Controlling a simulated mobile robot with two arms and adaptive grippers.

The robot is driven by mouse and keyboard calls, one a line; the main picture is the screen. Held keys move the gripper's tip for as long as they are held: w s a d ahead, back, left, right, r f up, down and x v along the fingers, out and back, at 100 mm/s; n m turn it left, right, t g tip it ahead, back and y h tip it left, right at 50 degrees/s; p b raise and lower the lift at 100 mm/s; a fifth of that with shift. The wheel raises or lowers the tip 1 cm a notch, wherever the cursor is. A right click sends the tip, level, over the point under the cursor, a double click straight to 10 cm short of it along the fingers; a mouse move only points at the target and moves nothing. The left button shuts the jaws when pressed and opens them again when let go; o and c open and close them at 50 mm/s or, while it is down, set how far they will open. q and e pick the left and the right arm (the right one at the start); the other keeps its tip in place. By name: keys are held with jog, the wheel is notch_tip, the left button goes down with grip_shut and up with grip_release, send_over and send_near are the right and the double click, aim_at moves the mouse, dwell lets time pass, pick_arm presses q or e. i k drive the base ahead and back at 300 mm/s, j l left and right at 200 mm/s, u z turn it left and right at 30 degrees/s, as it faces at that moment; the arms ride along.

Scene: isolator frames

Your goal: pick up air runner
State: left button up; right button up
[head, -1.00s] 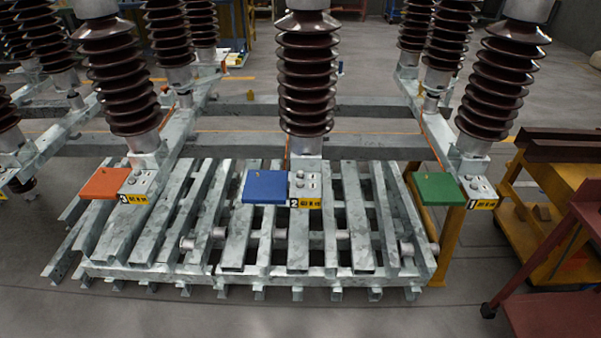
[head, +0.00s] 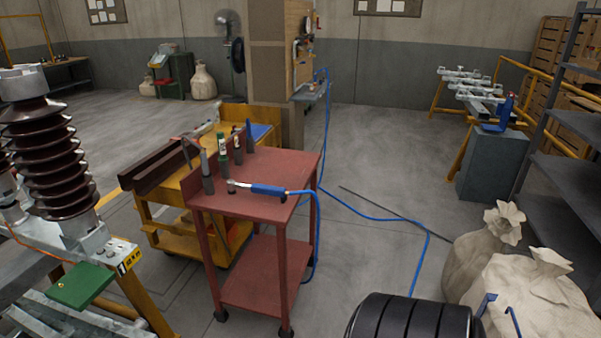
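A blue-handled air tool (head: 268,191), which looks like the air runner, lies on the top shelf of the red cart (head: 262,169). Its metal head points left and its handle end points right, near the cart's front right edge. A blue hose (head: 317,225) runs from the handle over the edge and down to the floor. Neither of my grippers is in view.
Several upright bottle-like or tool-like items stand at the back of the cart's top, including a green one (head: 223,150). A yellow cart (head: 167,188) stands behind. Pale sacks (head: 530,295) and a black ribbed object (head: 412,318) are at lower right. The hose crosses open floor.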

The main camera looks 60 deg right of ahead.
aim_at(270, 190)
jog(key=z, duration=1.7)
jog(key=i+l, duration=0.2)
